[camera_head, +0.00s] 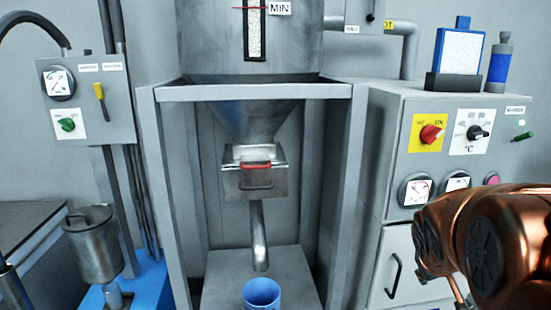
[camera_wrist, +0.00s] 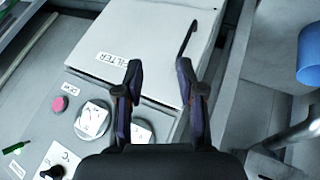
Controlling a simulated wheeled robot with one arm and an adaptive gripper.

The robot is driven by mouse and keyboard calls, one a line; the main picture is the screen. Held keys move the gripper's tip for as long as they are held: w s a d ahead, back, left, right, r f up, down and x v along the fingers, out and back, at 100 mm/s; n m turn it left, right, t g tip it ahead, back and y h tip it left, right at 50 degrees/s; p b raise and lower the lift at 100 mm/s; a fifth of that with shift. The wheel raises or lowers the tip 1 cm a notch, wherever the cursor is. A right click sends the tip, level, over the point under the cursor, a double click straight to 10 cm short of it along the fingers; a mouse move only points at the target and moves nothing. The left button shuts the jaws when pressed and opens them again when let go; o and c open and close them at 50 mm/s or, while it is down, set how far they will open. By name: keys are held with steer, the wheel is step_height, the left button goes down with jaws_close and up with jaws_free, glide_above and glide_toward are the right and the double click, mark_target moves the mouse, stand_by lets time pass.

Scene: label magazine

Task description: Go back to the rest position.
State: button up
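My gripper (camera_wrist: 159,66) shows in the wrist view with its two dark fingers apart and nothing between them. It is in front of the grey cabinet's FILTER door (camera_wrist: 165,35), with a dark handle (camera_wrist: 187,42) beyond the right finger. I cannot tell whether it touches the door. In the head view my copper-coloured arm is at the lower right, before the cabinet (camera_head: 380,150), and the fingers are not visible there.
A hopper (camera_head: 250,110) stands in a grey frame, with a blue cup (camera_head: 262,292) below its spout. The cup also shows in the wrist view (camera_wrist: 310,55). Knobs and gauges (camera_head: 416,189) are close to my arm. A metal canister (camera_head: 93,245) is at left.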

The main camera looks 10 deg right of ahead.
steer(key=s+a+f+g+y, duration=0.3)
steer(key=s+a+f+g, duration=0.15)
steer(key=s+a, duration=0.65)
steer(key=s+a+f+g+y, duration=0.25)
steer(key=s+a+f, duration=0.25)
steer(key=s+a, duration=0.55)
step_height(320, 180, up, 21)
steer(key=p, duration=1.9)
steer(key=shift+s+a+n, duration=0.3)
